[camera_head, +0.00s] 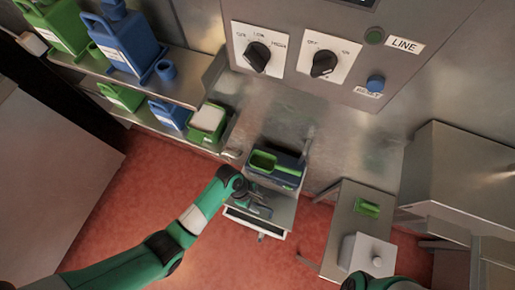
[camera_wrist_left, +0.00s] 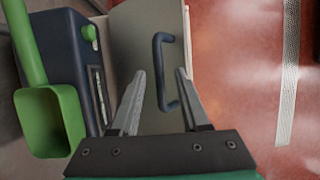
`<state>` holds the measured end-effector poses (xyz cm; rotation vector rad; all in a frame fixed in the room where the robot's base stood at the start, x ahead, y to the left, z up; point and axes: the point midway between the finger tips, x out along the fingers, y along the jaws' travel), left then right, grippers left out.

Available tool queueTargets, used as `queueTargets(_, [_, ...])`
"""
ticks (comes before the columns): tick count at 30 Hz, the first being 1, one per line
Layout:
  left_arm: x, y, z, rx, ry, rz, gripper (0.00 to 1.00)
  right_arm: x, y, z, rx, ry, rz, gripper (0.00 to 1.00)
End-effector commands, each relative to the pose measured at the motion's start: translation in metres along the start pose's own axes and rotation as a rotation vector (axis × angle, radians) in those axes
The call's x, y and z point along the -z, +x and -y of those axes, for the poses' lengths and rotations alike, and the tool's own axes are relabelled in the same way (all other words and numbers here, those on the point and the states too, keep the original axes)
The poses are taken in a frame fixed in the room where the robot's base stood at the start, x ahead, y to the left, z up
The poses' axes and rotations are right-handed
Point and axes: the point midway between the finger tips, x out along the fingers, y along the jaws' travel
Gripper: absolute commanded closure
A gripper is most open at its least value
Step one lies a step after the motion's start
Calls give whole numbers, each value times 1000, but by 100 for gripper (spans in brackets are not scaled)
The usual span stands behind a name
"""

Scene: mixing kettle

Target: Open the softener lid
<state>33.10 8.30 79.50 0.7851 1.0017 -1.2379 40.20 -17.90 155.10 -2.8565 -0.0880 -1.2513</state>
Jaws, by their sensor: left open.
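A grey panel (camera_wrist_left: 145,40) with a dark bar handle (camera_wrist_left: 163,75) fills the middle of the left wrist view. I take it to be the softener lid, but no label on it can be read. My left gripper (camera_wrist_left: 160,72) is open and empty, with its fingertips on either side of the handle in the picture; I cannot tell whether they touch it. In the head view my left gripper (camera_head: 258,208) hangs over a grey box (camera_head: 272,217) with a dark front slot. Behind it is a dark blue box (camera_head: 288,172) with a green scoop (camera_head: 263,160). My right gripper is out of view.
The blue box (camera_wrist_left: 66,45) and green scoop (camera_wrist_left: 50,120) are close on the left in the wrist view. Shelves hold blue jugs (camera_head: 122,40) and green ones. A control panel (camera_head: 300,40) is behind. A side table holds a knobbed pale box (camera_head: 365,256). Red floor is clear.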

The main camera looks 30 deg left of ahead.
Motion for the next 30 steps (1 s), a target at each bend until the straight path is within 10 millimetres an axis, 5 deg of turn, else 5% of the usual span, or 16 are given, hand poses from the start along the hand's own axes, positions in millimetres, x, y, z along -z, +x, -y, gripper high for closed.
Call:
queueTargets(6, [0,0,0,0,0,0,54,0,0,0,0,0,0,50])
queueTargets(14, [0,0,0,0,0,0,99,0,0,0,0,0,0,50])
queueTargets(30, [0,0,0,0,0,1,100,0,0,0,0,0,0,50])
